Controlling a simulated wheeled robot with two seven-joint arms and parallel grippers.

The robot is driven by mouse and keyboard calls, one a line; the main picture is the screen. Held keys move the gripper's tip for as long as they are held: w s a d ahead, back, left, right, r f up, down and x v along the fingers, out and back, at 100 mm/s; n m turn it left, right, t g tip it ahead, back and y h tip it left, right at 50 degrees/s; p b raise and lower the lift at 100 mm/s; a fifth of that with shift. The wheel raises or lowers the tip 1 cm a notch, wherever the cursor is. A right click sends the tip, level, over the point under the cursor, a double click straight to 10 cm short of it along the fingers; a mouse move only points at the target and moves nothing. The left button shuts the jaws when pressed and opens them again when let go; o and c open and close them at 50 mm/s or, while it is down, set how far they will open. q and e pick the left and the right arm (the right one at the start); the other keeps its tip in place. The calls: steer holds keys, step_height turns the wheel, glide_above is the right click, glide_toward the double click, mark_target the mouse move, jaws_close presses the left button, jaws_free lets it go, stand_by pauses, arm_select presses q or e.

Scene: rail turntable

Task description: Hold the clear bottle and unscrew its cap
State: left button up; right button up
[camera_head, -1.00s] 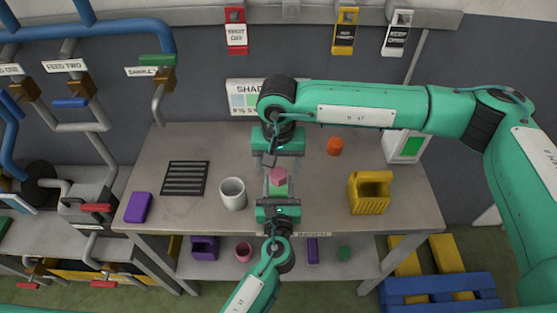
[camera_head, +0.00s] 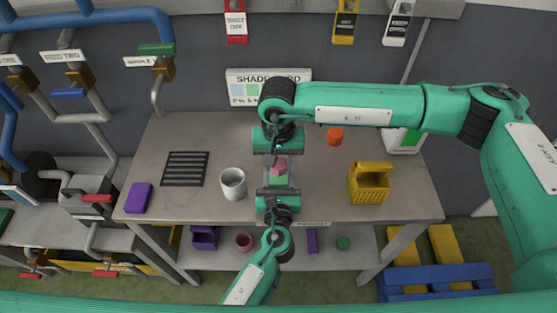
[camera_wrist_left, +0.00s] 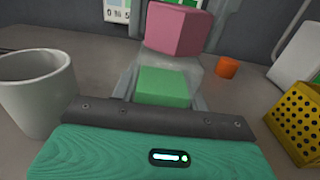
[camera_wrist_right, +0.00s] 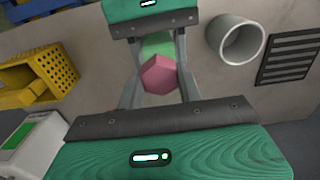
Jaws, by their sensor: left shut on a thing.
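The clear bottle (camera_head: 281,181) stands upright near the middle of the table, with a green block-like part inside or on it (camera_wrist_left: 163,87) and a pink faceted cap (camera_head: 279,168) on top. The cap also shows in the left wrist view (camera_wrist_left: 178,28) and the right wrist view (camera_wrist_right: 159,75). My left gripper (camera_head: 279,185) comes from the near side and is shut on the bottle's body below the cap. My right gripper (camera_head: 278,160) comes from the far side above. Its fingers are apart, one on each side of the cap, and seem not to touch it.
A grey-white mug (camera_head: 233,184) stands close to the left of the bottle. A yellow perforated basket (camera_head: 369,184) is to the right, and an orange cylinder (camera_head: 335,136) behind. A purple block (camera_head: 138,198) and a dark grille (camera_head: 185,169) lie farther left. The table's front is mostly clear.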

steer(key=n, duration=0.2)
steer(key=shift+n, duration=0.4)
steer(key=shift+c, duration=0.4)
steer(key=n, duration=0.3)
steer(key=shift+n, duration=0.7)
steer(key=shift+r, duration=1.55)
steer(key=shift+r, duration=2.45)
